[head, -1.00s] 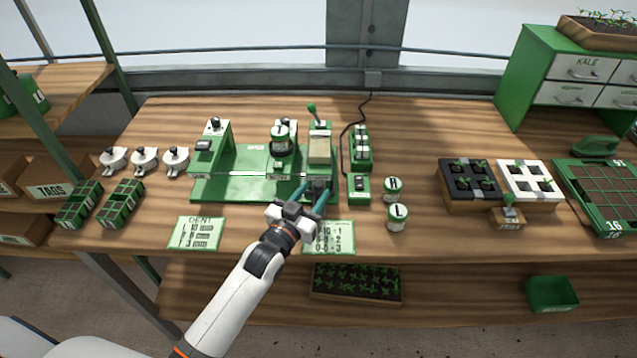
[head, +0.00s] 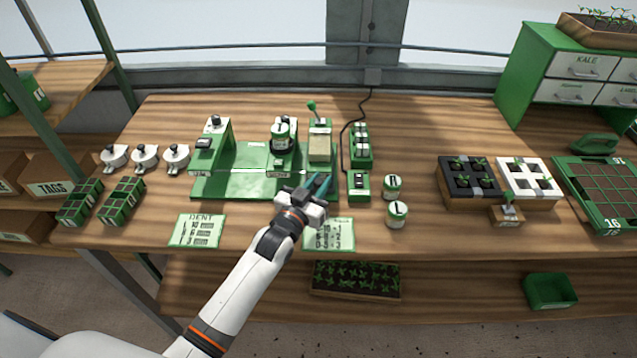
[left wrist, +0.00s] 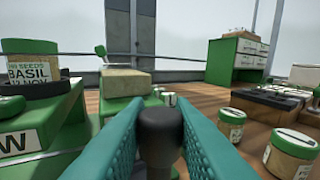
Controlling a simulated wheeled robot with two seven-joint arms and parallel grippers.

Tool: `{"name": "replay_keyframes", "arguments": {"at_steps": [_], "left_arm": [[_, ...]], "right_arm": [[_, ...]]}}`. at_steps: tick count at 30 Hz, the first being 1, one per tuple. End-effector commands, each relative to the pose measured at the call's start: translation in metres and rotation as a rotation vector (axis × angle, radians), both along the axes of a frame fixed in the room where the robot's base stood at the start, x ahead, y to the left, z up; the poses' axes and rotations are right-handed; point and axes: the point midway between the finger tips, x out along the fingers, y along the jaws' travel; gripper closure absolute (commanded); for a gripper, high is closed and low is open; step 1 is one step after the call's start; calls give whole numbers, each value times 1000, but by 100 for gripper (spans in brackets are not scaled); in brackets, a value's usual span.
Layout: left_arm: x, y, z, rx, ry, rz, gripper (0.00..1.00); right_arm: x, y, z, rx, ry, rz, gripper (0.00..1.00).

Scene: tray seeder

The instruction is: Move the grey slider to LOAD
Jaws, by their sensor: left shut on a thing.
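The tray seeder is a green machine (head: 235,185) in the middle of the bench. My left gripper (head: 320,183) is at its front right corner. In the left wrist view, the teal fingers are shut on a dark grey upright knob (left wrist: 160,135), which looks like the grey slider's handle. In the head view my gripper hides the slider. A white label ending in "W" (left wrist: 18,142) shows at the left of the wrist view. I cannot read a LOAD mark in either view. My right gripper is not in view.
A seed jar (head: 280,135) stands on the machine, with a green-knobbed lever (head: 312,106) to its right. A switch box (head: 359,186) and two jars (head: 392,187) (head: 397,214) stand right of my gripper. Cards (head: 197,230) lie in front. The bench between jars and seedling trays (head: 455,200) is clear.

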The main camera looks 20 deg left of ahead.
Motion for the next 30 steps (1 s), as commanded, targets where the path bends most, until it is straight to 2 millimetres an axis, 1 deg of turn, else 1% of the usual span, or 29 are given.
{"name": "replay_keyframes", "arguments": {"at_steps": [5, 8, 11, 14, 18, 24, 30], "left_arm": [[-1, 4, 0, 0, 1, 0, 100], [-4, 14, 0, 3, 3, 1, 100], [-9, 29, 0, 4, 3, 1, 100], [-14, 50, 0, 7, 4, 1, 100], [-24, 83, 0, 7, 5, 1, 100], [-37, 129, -1, 5, 5, 1, 100], [-47, 164, -1, 3, 4, 1, 100]], "right_arm": [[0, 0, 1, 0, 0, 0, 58], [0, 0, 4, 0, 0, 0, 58], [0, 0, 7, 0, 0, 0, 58], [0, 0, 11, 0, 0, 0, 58], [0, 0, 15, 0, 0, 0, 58], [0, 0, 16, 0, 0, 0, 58], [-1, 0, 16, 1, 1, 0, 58]]}}
